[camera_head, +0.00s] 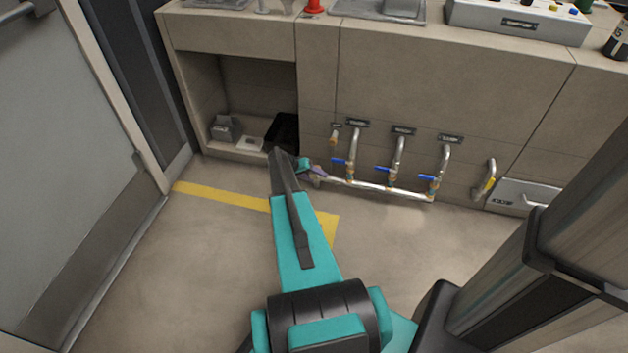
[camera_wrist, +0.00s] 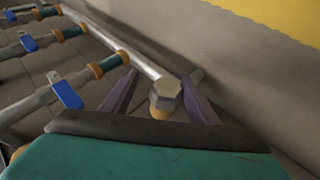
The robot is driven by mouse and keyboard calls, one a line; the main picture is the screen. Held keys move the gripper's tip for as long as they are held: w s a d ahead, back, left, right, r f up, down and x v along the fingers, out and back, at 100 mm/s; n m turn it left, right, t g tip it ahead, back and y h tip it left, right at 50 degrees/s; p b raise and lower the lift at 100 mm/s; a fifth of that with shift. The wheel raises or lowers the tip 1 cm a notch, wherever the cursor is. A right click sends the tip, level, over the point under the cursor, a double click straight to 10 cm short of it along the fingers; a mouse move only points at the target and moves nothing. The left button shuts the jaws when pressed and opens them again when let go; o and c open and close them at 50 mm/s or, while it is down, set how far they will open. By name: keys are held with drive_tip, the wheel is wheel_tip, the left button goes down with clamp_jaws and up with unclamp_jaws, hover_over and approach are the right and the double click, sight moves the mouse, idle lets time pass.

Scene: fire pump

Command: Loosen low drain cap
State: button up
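The low drain cap (camera_wrist: 167,88) is a metal hexagonal piece at the near end of the silver drain pipe (camera_wrist: 115,42) in the wrist view. A brass-coloured part (camera_wrist: 161,107) shows just below it. My gripper (camera_wrist: 160,80) has its two purple fingers on either side of the cap. A gap shows left of the cap; the right finger looks very close to it, and I cannot tell whether they touch. In the head view, my gripper (camera_head: 311,171) is at the left end of the low pipe (camera_head: 372,187), and the cap is hard to make out there.
Several branch pipes with blue valve handles (camera_head: 383,170) rise from the low pipe to the cabinet wall. An open cabinet recess (camera_head: 255,85) lies to the left. A yellow floor line (camera_head: 222,196) runs before it. Clear floor (camera_head: 400,245) lies in front of the pipes.

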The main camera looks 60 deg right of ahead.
drive_tip(key=shift+w, duration=0.1)
drive_tip(key=p+v, duration=0.2)
drive_tip(key=v, duration=1.1)
drive_tip(key=shift+a+r, duration=0.3)
drive_tip(key=shift+w, duration=0.1)
